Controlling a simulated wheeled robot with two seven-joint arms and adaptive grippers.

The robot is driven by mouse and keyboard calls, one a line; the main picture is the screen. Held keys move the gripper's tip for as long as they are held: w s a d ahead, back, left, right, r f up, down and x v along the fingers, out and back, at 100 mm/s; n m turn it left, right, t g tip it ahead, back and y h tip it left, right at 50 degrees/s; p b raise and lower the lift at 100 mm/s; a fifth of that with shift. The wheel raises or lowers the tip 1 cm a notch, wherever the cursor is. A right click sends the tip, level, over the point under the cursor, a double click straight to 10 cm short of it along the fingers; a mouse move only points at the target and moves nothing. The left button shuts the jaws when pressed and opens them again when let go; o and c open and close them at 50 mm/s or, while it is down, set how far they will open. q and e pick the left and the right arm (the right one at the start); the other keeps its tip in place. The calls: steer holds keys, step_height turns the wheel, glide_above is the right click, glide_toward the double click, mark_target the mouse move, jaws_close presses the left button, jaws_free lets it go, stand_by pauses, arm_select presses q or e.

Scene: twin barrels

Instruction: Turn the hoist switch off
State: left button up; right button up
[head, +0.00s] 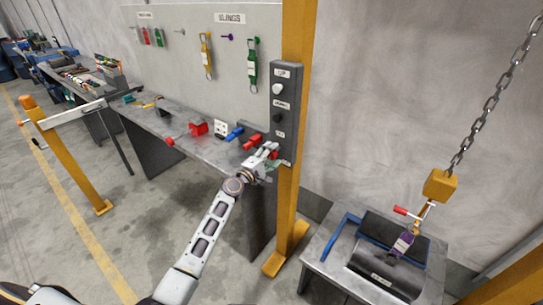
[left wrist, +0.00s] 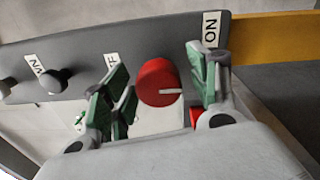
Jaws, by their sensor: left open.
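The hoist switch is a round red knob (left wrist: 158,83) low on the grey control box (head: 286,105), which is mounted on a yellow post. A white line on the knob points right, toward the ON label (left wrist: 211,29). A partly hidden label (left wrist: 110,62), showing an F, is on the knob's other side. My left gripper (head: 268,158) is at the lower end of the box, open, with its green-padded fingers on either side of the knob. It also shows in the left wrist view (left wrist: 157,80). I cannot tell whether the pads touch the knob. My right gripper is not in view.
A workbench (head: 185,128) with red and blue items stands left of the post (head: 292,200). A chain (head: 490,95) with a yellow hook block (head: 440,185) hangs at right over a table holding a dark cylinder.

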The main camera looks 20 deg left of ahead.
arm_select(q)
steer(key=v, duration=1.2)
stand_by(0.8)
stand_by(0.7)
